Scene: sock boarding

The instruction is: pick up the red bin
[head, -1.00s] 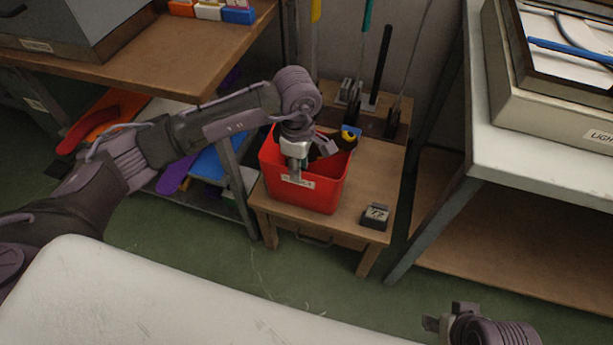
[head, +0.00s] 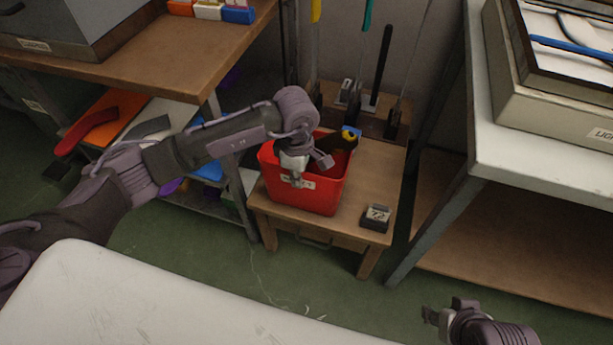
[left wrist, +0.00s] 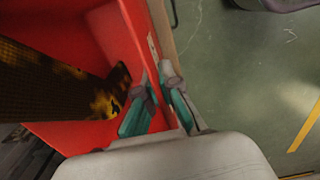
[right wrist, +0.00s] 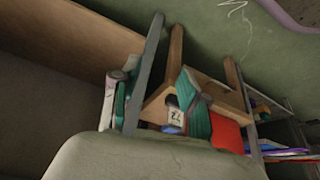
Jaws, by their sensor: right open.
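The red bin (head: 325,199) stands upright on a small wooden table, with a pale label on its front. My left gripper (head: 298,178) is at the bin's front wall. In the left wrist view its teal-padded fingers (left wrist: 160,108) lie one inside and one outside the red bin wall (left wrist: 128,38), close together with the wall between them. The bin holds a dark and yellow item (left wrist: 55,85). My right gripper (head: 446,311) is open and empty at the lower right, far from the bin. The bin's floor is mostly hidden.
The small wooden table (head: 375,180) also carries a dark block with a label (head: 377,217) and a rack of upright tools (head: 380,70). A shelf unit (head: 150,60) stands at left, a white-topped bench (head: 530,165) at right. A pale surface (head: 130,300) lies in front.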

